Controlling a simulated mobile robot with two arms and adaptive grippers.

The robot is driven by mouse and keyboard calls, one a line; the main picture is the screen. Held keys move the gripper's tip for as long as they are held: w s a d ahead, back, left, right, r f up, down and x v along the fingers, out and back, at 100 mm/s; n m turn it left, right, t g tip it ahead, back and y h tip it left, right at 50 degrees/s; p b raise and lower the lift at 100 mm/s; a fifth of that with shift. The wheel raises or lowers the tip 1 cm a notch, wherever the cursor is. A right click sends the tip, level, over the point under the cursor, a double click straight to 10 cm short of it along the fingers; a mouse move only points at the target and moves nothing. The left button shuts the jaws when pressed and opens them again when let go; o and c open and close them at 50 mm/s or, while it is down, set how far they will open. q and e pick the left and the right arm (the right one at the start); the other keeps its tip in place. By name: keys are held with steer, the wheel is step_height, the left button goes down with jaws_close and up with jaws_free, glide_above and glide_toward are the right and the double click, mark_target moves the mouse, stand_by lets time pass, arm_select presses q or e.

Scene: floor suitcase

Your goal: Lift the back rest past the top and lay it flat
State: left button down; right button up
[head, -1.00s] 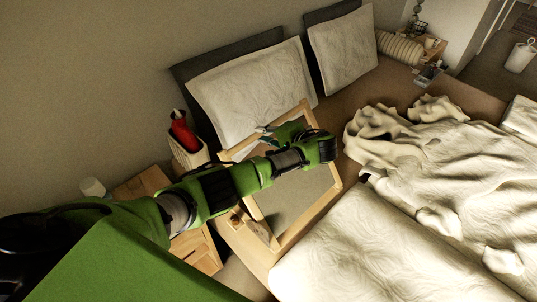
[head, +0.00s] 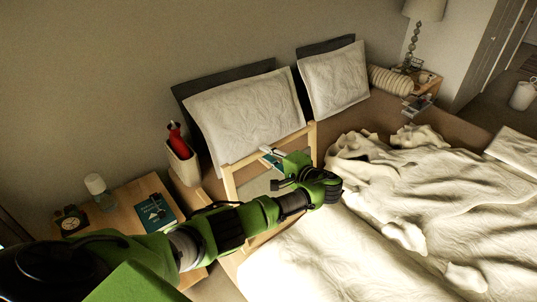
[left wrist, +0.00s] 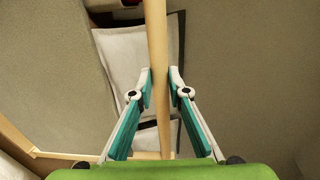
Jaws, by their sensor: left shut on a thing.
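The back rest (head: 312,142) is a light wooden frame with a grey panel, raised at a tilt in front of the pillows at the head of the bed. My left gripper (head: 270,158) is at its upper rail in the head view. In the left wrist view, the two teal-and-white fingers (left wrist: 161,88) are closed on either side of the wooden rail (left wrist: 157,40). My left arm hides the lower part of the frame and much of its panel. My right gripper is not in view.
Two white pillows (head: 245,118) lean on dark cushions behind the frame. A nightstand with a teal book (head: 155,212) and a narrow bin holding a red object (head: 175,138) stand at left. Rumpled white bedding (head: 405,210) lies at right.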

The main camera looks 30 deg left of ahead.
arm_select(q)
steer(key=shift+s+d+f, duration=0.1)
steer(key=shift+s+f, duration=0.1)
steer(key=shift+f, duration=0.3)
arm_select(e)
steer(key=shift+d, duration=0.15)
arm_select(q)
steer(key=c, duration=2.1)
jaws_free()
steer(key=shift+c, duration=0.2)
steer(key=shift+o, duration=1.1)
steer(key=shift+w, duration=0.2)
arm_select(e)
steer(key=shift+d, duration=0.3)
arm_select(q)
steer(key=v, duration=1.1)
steer(key=shift+s+d+r, duration=0.15)
steer(key=shift+s+d, duration=0.1)
steer(key=shift+d, duration=0.05)
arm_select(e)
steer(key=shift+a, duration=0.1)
